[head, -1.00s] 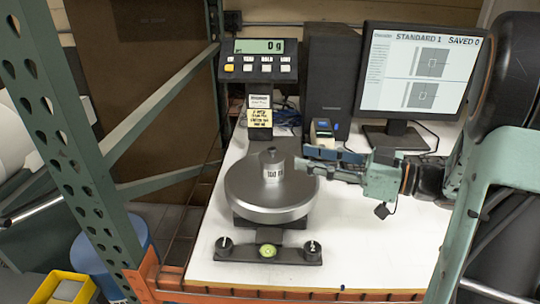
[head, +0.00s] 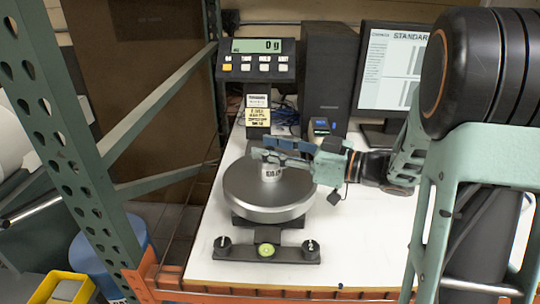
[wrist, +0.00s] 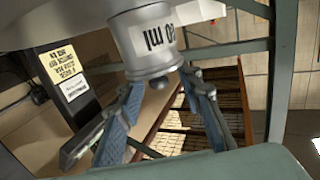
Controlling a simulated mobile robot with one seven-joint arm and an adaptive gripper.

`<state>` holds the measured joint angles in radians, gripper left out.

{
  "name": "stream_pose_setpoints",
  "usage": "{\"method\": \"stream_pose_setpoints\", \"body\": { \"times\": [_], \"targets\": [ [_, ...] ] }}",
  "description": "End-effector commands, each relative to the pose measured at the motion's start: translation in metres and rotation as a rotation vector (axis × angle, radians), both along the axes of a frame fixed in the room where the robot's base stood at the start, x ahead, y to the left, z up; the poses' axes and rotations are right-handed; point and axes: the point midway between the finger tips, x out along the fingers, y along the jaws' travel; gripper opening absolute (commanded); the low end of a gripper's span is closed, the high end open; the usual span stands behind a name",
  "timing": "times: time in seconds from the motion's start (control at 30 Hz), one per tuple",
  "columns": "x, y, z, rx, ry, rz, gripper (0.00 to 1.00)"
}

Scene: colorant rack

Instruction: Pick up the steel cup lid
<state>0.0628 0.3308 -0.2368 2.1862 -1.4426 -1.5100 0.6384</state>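The steel cup (head: 271,173) stands upright on the round scale pan (head: 268,202), with a white volume label on its side. In the wrist view the cup (wrist: 147,38) appears upside down, and its lid with a small dark knob (wrist: 160,82) faces the fingers. My gripper (head: 260,149) reaches in from the right at the height of the cup's top and hides most of the lid in the head view. Its two blue fingers are open, one on each side of the knob in the wrist view (wrist: 161,81). A gap shows beside the knob; nothing is gripped.
The scale's display (head: 257,46) reads 0 g and stands behind the pan. A dark computer tower (head: 327,75) and a monitor (head: 395,75) stand further back. A green rack post (head: 70,150) rises at left. The white tabletop (head: 350,240) is clear at front right.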

Motion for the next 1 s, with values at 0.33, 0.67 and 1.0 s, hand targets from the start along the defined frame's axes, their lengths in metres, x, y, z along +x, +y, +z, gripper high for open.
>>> {"method": "stream_pose_setpoints", "body": {
  "times": [0.33,0.67,1.0],
  "targets": [
    [0.0,0.0,0.0,0.0,0.0,0.0,0.0],
    [0.0,0.0,0.001,0.0,0.0,0.0,0.0],
    [0.0,0.0,0.025,-0.001,-0.002,0.0,0.0]
  ]
}}
